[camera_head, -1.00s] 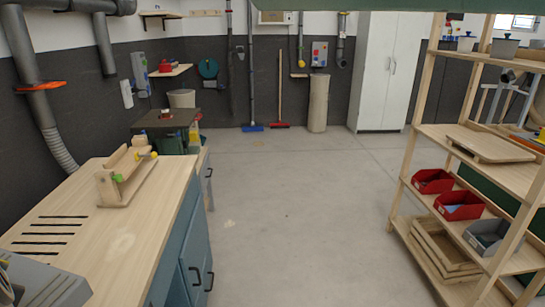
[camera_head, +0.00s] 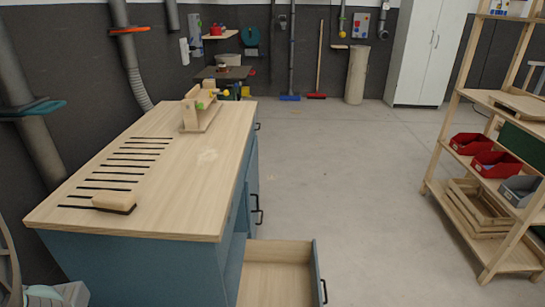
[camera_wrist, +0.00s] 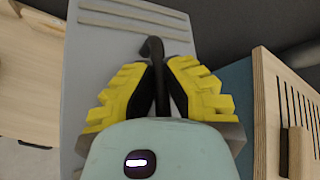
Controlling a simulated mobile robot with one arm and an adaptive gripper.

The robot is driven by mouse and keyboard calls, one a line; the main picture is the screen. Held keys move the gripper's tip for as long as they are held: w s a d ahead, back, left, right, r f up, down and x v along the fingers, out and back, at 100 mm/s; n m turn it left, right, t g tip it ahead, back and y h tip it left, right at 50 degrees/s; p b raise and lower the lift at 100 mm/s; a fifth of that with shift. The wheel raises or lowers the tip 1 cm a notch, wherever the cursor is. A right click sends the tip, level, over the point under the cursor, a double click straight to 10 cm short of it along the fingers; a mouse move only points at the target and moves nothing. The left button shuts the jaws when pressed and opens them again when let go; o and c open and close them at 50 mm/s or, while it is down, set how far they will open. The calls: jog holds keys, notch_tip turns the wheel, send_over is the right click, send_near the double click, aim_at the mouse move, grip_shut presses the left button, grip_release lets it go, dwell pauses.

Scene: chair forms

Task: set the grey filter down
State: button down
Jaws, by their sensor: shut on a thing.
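The grey filter (camera_wrist: 215,30) is a flat grey block with ridges across its top, behind my fingers in the wrist view. My gripper (camera_wrist: 158,80), with yellow and black fingers, is shut on a thin black upright piece with a bent top, which looks like the filter's handle. Its lower join is hidden by the fingers and gripper body. In the head view a grey corner of the filter (camera_head: 76,292) shows at the bottom left, beside the near end of the workbench (camera_head: 205,185). The fingertips cannot be made out there.
A brush (camera_head: 115,202) lies at the near end of the bench's dark slots. A wooden fixture (camera_head: 200,112) stands at the bench's far end. A drawer (camera_head: 275,285) stands open at the front right. Shelving (camera_head: 470,150) with bins stands right; the floor between is clear.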

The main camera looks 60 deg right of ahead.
jog(key=s+a+f+n+g+y+b, duration=0.25)
jog(key=s+f+n+g+b, duration=0.2)
jog(key=s+f+b, duration=0.55)
jog(key=s+a+f+n+g+y+b, duration=0.2)
jog(key=s+a+f+n+g+b, duration=0.25)
jog(key=f, duration=0.85)
jog(key=s+a+f+n+g+y+b, duration=0.25)
jog(key=s+f+n+b, duration=0.25)
jog(key=s+f+b, duration=0.5)
jog(key=shift+g+h, duration=0.35)
jog(key=shift+h, duration=0.15)
jog(key=shift+w+a+f+b, duration=0.95)
jog(key=shift+w+a, duration=0.65)
jog(key=shift+a, duration=0.75)
jog(key=shift+w+a+f+b, duration=0.7)
jog(key=shift+w+a+f, duration=0.75)
jog(key=shift+a, duration=0.9)
jog(key=shift+w+a+f+b, duration=0.9)
jog(key=shift+w+a, duration=0.85)
jog(key=shift+a, duration=0.6)
jog(key=shift+f, duration=0.15)
jog(key=c, duration=1.1)
grip_release()
jog(key=shift+c, duration=0.2)
